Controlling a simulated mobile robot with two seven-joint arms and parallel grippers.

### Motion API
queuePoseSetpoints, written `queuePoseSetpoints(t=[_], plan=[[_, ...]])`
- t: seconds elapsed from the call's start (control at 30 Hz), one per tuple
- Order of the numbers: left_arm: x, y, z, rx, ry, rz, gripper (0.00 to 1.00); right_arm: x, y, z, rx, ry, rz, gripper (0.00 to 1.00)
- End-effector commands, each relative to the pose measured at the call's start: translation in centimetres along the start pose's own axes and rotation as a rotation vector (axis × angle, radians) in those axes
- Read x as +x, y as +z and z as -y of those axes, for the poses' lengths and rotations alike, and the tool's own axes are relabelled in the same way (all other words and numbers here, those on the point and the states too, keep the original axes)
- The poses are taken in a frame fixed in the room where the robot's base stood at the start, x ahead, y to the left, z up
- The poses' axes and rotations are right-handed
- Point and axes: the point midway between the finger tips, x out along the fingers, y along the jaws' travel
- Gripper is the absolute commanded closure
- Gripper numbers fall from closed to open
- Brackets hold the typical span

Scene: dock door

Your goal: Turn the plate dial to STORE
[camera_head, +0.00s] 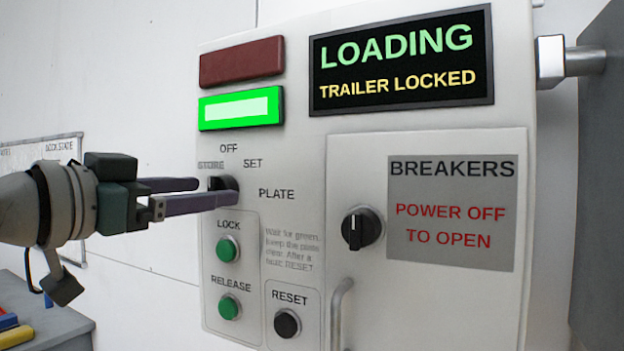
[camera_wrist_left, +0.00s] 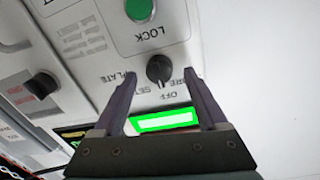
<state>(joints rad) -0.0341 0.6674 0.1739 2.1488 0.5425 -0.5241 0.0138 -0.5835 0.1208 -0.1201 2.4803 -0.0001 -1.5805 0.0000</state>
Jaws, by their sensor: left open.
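The plate dial (camera_head: 214,183) is a small black knob on the grey control panel, with STORE, OFF, SET and PLATE labels around it. In the head view my left gripper (camera_head: 217,191) partly covers it. The left wrist view shows the dial (camera_wrist_left: 159,69) upside down, between the two purple fingers of my open left gripper (camera_wrist_left: 158,79). The fingers stand to either side of the knob. I cannot tell whether either touches it, or which label its pointer faces. My right gripper is not in view.
Below the dial are green LOCK (camera_head: 228,249) and RELEASE (camera_head: 229,307) buttons and a black RESET button (camera_head: 287,323). A breaker door with a black knob (camera_head: 362,229) is to the right. A green lamp (camera_head: 241,108) is lit. The display (camera_head: 401,60) reads LOADING, TRAILER LOCKED.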

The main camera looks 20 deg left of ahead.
Motion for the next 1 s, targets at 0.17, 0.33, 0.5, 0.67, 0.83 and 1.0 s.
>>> queuePoseSetpoints(t=[0.17, 0.33, 0.5, 0.67, 0.83, 1.0], plan=[[1.08, -0.07, -0.05, 0.001, 0.001, 0.000, 0.25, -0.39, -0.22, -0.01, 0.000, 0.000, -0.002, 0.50], [1.19, 0.05, -0.08, 0.002, 0.001, 0.001, 0.25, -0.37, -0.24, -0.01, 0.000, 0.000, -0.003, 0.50], [1.17, 0.04, -0.08, 0.001, 0.001, 0.001, 0.31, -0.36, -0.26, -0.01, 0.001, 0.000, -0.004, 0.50], [1.16, 0.04, -0.07, 0.001, 0.001, 0.001, 0.49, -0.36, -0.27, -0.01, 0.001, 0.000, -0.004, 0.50], [1.16, 0.04, -0.07, 0.001, 0.001, 0.001, 0.69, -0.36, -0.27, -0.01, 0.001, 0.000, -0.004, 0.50], [1.15, 0.04, -0.06, 0.001, 0.001, 0.001, 0.88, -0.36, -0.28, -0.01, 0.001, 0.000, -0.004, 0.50]])
